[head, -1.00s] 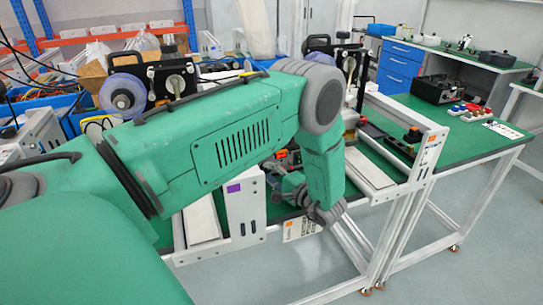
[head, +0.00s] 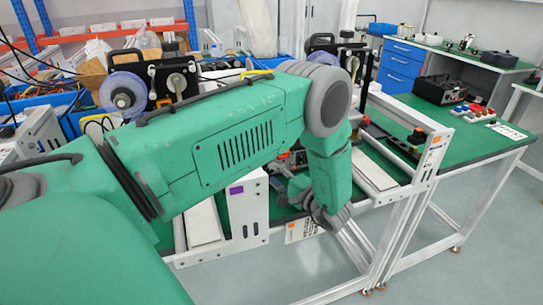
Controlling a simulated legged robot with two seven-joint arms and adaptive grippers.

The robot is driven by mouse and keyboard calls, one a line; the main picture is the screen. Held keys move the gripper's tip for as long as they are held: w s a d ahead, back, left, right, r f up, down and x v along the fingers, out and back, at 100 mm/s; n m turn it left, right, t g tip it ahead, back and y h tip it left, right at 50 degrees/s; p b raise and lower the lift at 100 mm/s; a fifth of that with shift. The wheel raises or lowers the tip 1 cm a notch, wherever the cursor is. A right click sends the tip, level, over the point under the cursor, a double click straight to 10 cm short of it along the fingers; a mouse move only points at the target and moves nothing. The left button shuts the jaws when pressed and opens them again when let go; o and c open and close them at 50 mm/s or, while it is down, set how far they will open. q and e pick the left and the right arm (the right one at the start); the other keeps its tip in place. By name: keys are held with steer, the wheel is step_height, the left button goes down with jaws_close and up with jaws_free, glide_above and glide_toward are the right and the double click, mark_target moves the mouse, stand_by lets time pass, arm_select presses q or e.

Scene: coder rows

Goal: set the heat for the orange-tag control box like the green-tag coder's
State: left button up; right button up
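An orange tag (head: 436,142) shows on the white upright at the right end of a white frame. A purple tag (head: 236,190) is on a white box (head: 249,210) left of my wrist. I see no green tag and cannot make out a heat setting. One black coder (head: 170,83) with a clear reel stands behind my arm; another coder (head: 338,50) stands farther right, partly covered by my arm. My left arm reaches across the view and bends down to its wrist above the bench edge. My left gripper (head: 298,188) is mostly hidden, its fingers unclear. My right gripper is out of view.
The green bench top (head: 470,138) is fairly clear toward the right. It holds a black case (head: 440,89) and several coloured buttons (head: 472,111). A blue drawer cabinet (head: 400,65) stands behind. Open grey floor (head: 480,240) lies in front.

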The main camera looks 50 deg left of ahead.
arm_select(q)
steer(key=d, duration=0.9)
steer(key=shift+w+d+r, duration=0.1)
steer(key=shift+w+d, duration=0.05)
steer(key=shift+d, duration=0.5)
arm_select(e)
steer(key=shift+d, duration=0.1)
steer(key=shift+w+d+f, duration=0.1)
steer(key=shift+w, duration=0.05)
arm_select(q)
steer(key=shift+d, duration=0.1)
steer(key=shift+d, duration=0.1)
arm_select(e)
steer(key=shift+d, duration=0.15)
